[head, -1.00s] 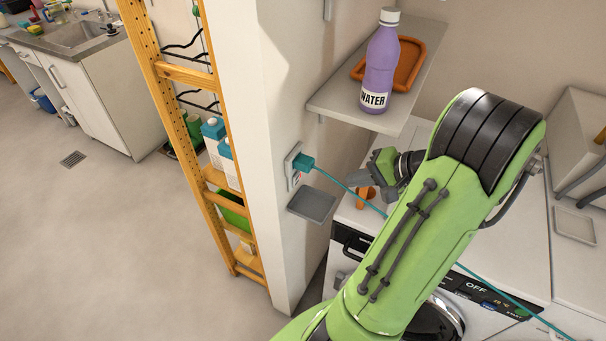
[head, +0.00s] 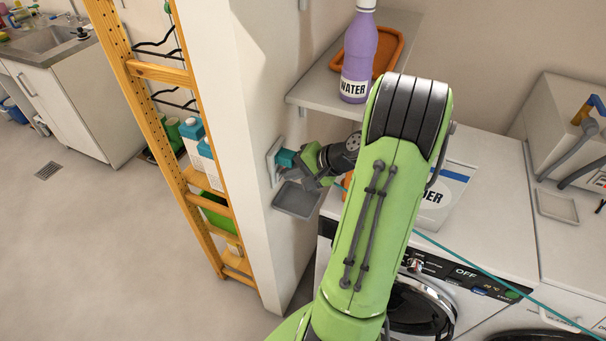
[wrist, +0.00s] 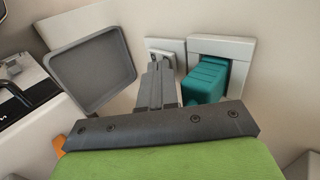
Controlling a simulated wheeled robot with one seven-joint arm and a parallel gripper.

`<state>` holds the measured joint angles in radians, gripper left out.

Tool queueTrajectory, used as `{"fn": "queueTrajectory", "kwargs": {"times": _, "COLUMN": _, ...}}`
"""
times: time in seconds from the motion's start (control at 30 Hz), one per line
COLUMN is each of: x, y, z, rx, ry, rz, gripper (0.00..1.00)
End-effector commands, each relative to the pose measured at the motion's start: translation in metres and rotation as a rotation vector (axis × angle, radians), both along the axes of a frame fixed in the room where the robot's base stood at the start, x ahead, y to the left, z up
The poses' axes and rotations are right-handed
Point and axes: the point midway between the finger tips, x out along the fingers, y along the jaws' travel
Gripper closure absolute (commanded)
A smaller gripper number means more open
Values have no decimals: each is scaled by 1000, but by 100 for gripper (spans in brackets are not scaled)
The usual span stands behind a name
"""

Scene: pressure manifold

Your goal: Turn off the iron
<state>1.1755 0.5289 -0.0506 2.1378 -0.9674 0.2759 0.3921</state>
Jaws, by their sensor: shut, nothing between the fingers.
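The iron itself cannot be made out. A teal plug (head: 287,158) sits in the wall socket (head: 273,163) on the side of the white pillar, and a teal cord (head: 470,262) runs right, past my arm. In the wrist view the plug (wrist: 205,82) is just right of my gripper (wrist: 156,88). The fingers are shut and empty, in front of a small white wall plate (wrist: 164,46) left of the socket. They hide part of that plate; whether they touch it I cannot tell. In the head view my gripper (head: 310,178) is close beside the plug.
A small grey tray (wrist: 92,66) juts from the wall left of the fingers; it also shows in the head view (head: 297,199). A shelf above bears a purple water bottle (head: 358,58). A washing machine (head: 470,280) stands below right. An orange ladder (head: 180,150) leans left.

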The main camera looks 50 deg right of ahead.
Motion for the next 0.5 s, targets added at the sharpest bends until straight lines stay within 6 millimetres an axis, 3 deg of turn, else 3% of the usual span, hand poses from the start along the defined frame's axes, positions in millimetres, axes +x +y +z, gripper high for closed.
{"fn": "queueTrajectory", "kwargs": {"times": 0.5, "x": 6, "y": 2, "z": 3, "rx": 0, "ry": -1, "rz": 1, "gripper": 100}}
